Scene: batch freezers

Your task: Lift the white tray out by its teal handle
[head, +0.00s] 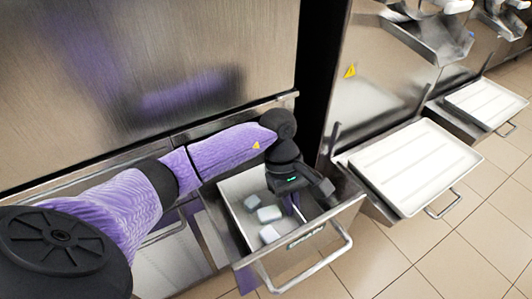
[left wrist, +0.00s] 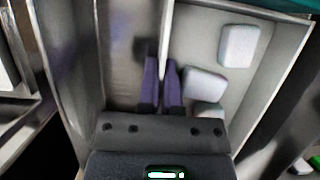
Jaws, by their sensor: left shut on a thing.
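My left gripper (head: 293,205) reaches down into an open metal drawer (head: 345,212). In the left wrist view its purple fingers (left wrist: 161,82) are close together, shut on a thin pale upright divider (left wrist: 165,35) that runs away from them inside the drawer. Several pale blocks lie to one side, one (head: 268,214) in the head view and one (left wrist: 204,83) close beside the fingers. A teal strip (left wrist: 285,14) shows at the far edge in the wrist view; I cannot tell if it is a handle. No clear teal handle shows. My right gripper is out of view.
White trays sit on pulled-out drawers to the right, a nearer one (head: 415,165) and a farther one (head: 485,103). The open drawer has a bar handle (head: 318,262) at its front. A steel panel (head: 150,70) rises behind my arm. Tiled floor (head: 440,255) is clear at lower right.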

